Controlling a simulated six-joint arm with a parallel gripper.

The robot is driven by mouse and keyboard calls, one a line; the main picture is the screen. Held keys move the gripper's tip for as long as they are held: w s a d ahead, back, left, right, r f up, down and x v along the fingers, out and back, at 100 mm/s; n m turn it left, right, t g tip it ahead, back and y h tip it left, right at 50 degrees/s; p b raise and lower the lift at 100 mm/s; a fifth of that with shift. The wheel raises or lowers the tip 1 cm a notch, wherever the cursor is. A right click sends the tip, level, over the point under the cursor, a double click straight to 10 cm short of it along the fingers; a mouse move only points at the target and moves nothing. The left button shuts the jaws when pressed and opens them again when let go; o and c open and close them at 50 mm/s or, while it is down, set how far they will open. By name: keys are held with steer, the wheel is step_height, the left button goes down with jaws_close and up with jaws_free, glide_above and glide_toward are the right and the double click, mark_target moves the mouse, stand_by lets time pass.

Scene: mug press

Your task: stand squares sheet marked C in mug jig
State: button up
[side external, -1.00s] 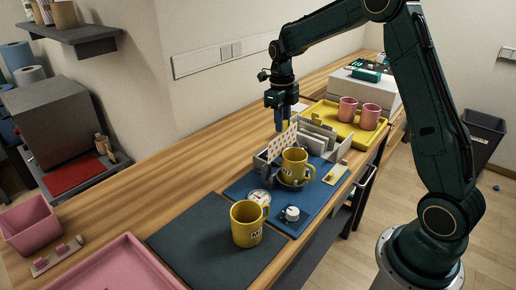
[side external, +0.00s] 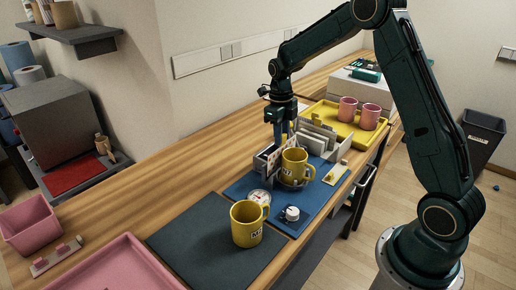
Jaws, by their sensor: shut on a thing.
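My gripper (side external: 279,138) points down just left of and behind the yellow mug (side external: 294,163). It is shut on the squares sheet (side external: 280,156), a pale sheet now seen narrow and turned away, low beside the mug. Its red squares are hard to make out and its letter cannot be read. The mug sits in the dark jig (side external: 291,184) on a blue mat (side external: 245,188). Whether the sheet touches the jig or mug cannot be told.
A rack with pale sheets (side external: 318,138) stands close behind the mug. A second yellow mug (side external: 247,224) stands on a dark mat (side external: 190,245) in front. A yellow tray (side external: 345,126) holds two pink mugs (side external: 370,117). A dial (side external: 292,213) lies near.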

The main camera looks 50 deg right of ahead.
stand_by(0.3)
steer(key=o, duration=1.5)
steer(key=shift+r, duration=0.15)
steer(key=shift+r, duration=2.8)
steer(key=shift+r, duration=0.1)
